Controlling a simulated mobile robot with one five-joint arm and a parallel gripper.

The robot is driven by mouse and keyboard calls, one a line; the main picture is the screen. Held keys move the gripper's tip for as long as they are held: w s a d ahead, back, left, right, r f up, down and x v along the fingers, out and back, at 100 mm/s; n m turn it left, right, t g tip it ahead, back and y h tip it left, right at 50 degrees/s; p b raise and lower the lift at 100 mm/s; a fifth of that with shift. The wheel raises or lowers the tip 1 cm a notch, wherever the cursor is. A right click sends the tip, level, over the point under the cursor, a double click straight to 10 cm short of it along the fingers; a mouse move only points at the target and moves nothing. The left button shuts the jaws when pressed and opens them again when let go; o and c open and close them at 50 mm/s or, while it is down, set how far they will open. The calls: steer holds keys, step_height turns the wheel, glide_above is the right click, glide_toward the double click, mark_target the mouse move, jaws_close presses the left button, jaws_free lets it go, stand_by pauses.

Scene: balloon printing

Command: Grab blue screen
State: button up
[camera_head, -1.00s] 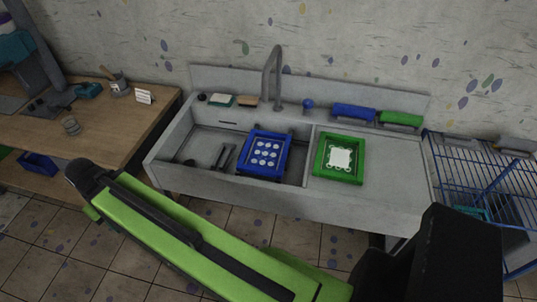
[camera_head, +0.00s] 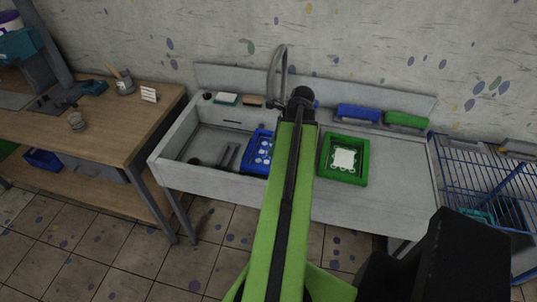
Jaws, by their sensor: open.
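The blue screen (camera_head: 256,153) is a blue frame with white round spots. It sits at the right end of the sink basin, and its right part is hidden behind my green arm. My arm stretches up the middle of the picture, and its black end joint shows near the faucet. My gripper itself does not show; the arm link covers whatever lies beyond the joint.
A green screen (camera_head: 343,159) with a white print lies on the counter right of my arm. A faucet (camera_head: 275,72) rises behind the sink (camera_head: 168,160). A wooden table (camera_head: 110,130) stands left, a blue wire rack (camera_head: 480,180) right.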

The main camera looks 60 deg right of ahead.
steer(key=s+d+m, duration=0.2)
steer(key=b, duration=1.2)
glide_above(264, 169)
steer(key=s, duration=0.2)
step_height(264, 169, down, 11)
steer(key=shift+s+f, duration=0.15)
steer(key=shift+f, duration=0.05)
steer(key=shift+p, duration=0.3)
steer(key=b+x, duration=0.2)
steer(key=d+b+x, duration=0.1)
steer(key=b+x, duration=0.1)
steer(key=shift+a+f+b, duration=0.1)
steer(key=shift+f+b, duration=0.2)
steer(key=shift+f, duration=0.1)
steer(key=shift+w+f+b, duration=0.25)
steer(key=shift+f+b, duration=0.05)
steer(key=shift+a+r, duration=0.1)
steer(key=shift+r, duration=0.1)
steer(key=shift+c, duration=0.5)
jaws_close()
